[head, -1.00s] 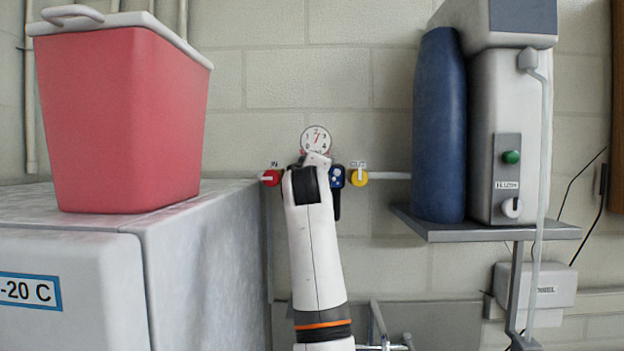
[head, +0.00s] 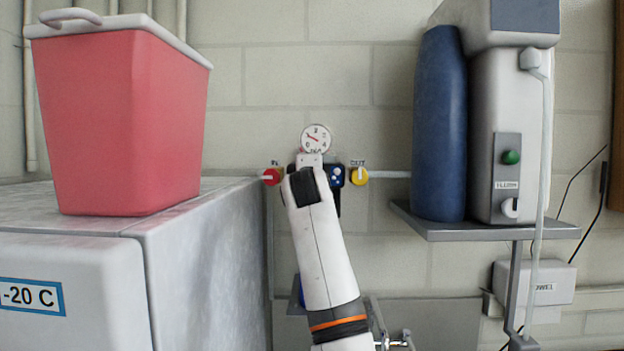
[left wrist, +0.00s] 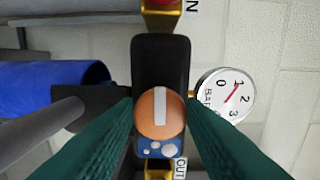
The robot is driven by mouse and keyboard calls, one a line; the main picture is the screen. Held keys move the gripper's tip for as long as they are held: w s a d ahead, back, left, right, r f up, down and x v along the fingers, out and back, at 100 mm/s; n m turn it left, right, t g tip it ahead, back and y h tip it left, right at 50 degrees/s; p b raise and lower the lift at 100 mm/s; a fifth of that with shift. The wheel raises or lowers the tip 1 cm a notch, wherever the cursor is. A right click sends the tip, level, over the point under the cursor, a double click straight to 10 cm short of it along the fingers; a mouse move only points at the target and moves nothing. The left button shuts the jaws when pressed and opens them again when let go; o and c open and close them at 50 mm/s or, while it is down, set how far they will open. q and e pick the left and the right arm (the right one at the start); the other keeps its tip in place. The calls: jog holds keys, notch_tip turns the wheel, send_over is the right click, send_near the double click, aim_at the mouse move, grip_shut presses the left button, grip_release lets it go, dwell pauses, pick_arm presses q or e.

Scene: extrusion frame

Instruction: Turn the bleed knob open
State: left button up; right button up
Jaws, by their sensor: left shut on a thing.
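The bleed knob (left wrist: 160,122) is a round orange knob with a white bar across its face, seen in the left wrist view on a black block (left wrist: 161,62). My left gripper (left wrist: 160,106) is shut on it, one green finger on each side. The white bar runs up and down in that view, along the line from IN to OUT. The round gauge (head: 316,139) sits above the block; it also shows in the left wrist view (left wrist: 224,98), its needle near 1. In the head view my wrist hides the knob. My right gripper is not in view.
A red IN valve (head: 271,176) and a yellow OUT valve (head: 359,176) flank the block. A blue cylinder (left wrist: 50,85) lies left in the wrist view. A freezer with a red bin (head: 120,120) stands left; a shelf (head: 480,230) with a blue bottle (head: 440,125) stands right.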

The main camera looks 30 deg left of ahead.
pick_arm(q)
jog(key=o, duration=1)
jog(key=shift+c, duration=0.2)
jog(key=shift+s, duration=0.15)
jog(key=shift+s+d+f+b, duration=0.15)
jog(key=shift+s+d+b, duration=0.15)
jog(key=shift+b, duration=0.15)
jog(key=b+v, duration=0.5)
jog(key=v, duration=0.6)
jog(key=shift+a, duration=0.15)
